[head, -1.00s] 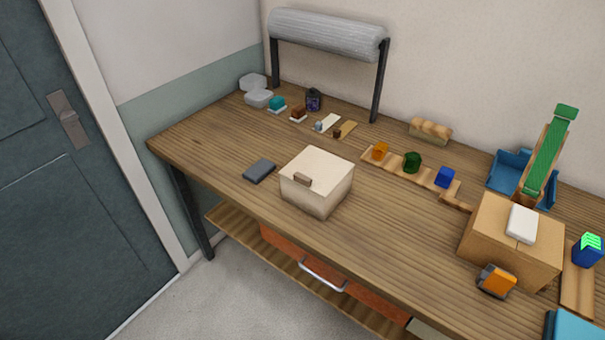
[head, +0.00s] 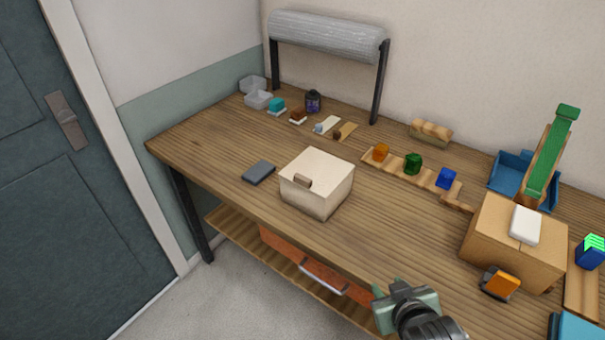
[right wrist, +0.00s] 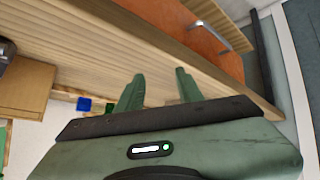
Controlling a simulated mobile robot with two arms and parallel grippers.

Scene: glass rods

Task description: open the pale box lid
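The pale box (head: 316,184) stands on the wooden workbench in the head view. The pale box does not show clearly in the right wrist view. My left gripper is out of view.
A dark flat pad (head: 259,172) lies just left of the box. A cardboard box (head: 500,245) with a white block on it stands at the right. A wooden strip with coloured blocks (head: 412,164) lies behind. An orange drawer (head: 280,245) is below the bench top.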

